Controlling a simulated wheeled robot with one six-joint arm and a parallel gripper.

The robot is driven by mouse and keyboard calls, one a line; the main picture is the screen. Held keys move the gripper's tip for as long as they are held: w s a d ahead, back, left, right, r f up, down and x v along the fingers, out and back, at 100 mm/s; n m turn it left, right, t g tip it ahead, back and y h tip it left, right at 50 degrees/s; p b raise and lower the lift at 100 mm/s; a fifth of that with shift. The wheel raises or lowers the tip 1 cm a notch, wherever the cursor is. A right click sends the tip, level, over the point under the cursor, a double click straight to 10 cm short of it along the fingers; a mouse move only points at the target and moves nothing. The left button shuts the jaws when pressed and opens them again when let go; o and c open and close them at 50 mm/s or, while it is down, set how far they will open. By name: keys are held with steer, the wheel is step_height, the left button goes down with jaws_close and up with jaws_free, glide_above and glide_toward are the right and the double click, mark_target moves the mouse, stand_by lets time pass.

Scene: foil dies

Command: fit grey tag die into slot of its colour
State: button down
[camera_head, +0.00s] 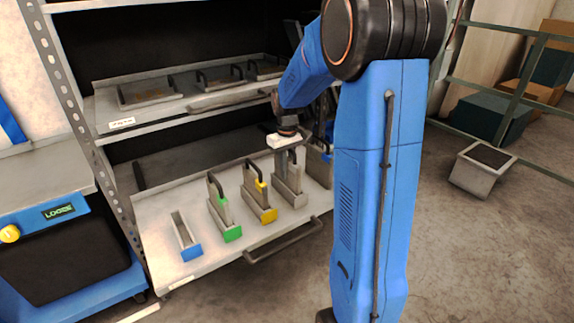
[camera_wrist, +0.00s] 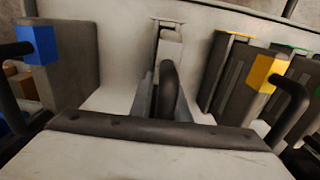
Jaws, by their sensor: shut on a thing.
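My gripper (camera_head: 286,150) is shut on the dark handle of the grey tag die (camera_head: 282,166) at the right part of the pulled-out tray (camera_head: 160,222). The die stands upright at the grey slot (camera_head: 293,197), its lower part between the slot's walls; I cannot tell whether it is fully seated. In the wrist view the dark handle (camera_wrist: 168,85) shows just past the gripper body, with the slot's narrow channel beyond. The die's grey tag is hard to make out.
The blue slot (camera_head: 190,250) is empty. Green (camera_head: 222,208) and yellow (camera_head: 258,195) dies stand in slots to the left. A blue-tagged die (camera_wrist: 70,60) stands close by in the wrist view. An upper shelf (camera_head: 105,105) with more dies overhangs behind.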

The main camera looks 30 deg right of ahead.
steer(key=shift+f, duration=0.8)
steer(key=c, duration=1.7)
jaws_free()
steer(key=shift+f, duration=0.15)
